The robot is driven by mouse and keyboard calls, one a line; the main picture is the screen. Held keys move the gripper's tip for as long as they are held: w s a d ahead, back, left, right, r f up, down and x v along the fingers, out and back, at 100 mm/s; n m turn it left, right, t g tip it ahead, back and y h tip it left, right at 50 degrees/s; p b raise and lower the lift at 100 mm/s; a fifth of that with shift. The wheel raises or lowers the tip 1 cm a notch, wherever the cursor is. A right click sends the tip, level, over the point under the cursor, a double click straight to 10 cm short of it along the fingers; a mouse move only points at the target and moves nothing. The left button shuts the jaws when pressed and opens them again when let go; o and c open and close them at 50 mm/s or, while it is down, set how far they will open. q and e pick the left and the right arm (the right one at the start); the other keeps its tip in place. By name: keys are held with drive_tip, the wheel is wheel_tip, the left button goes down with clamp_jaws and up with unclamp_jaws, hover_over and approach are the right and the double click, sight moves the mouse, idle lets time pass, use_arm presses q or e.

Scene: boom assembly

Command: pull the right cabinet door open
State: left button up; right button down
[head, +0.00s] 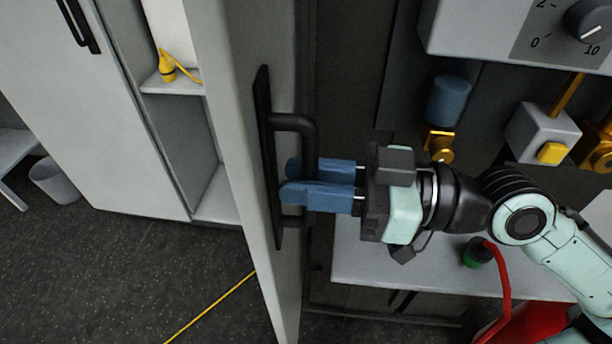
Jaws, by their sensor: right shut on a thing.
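The right cabinet door (231,120) stands swung out from the cabinet, seen nearly edge-on. Its black bar handle (313,135) is on the face toward the right side of the picture. My right gripper (292,182) comes in from the right, and its blue fingers are shut on the handle's upright bar. The fingers hide the middle of the bar. My left gripper is out of view.
Left of the door are shelves with a small yellow item (166,66) and a white cabinet front (85,130). A waste bin (54,181) stands farther left. A grey worktop (400,268) with a red cable (500,270) lies below my right arm. The dark floor at lower left is mostly clear.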

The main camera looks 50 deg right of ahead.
drive_tip(key=c, duration=1.2)
unclamp_jaws()
drive_tip(key=shift+o, duration=0.2)
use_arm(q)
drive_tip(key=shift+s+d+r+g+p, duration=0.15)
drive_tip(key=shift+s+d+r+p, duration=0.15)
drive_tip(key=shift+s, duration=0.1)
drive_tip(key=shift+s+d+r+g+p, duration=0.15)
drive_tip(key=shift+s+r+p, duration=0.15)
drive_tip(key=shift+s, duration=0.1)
use_arm(e)
drive_tip(key=v, duration=1.3)
drive_tip(key=shift+s, duration=0.15)
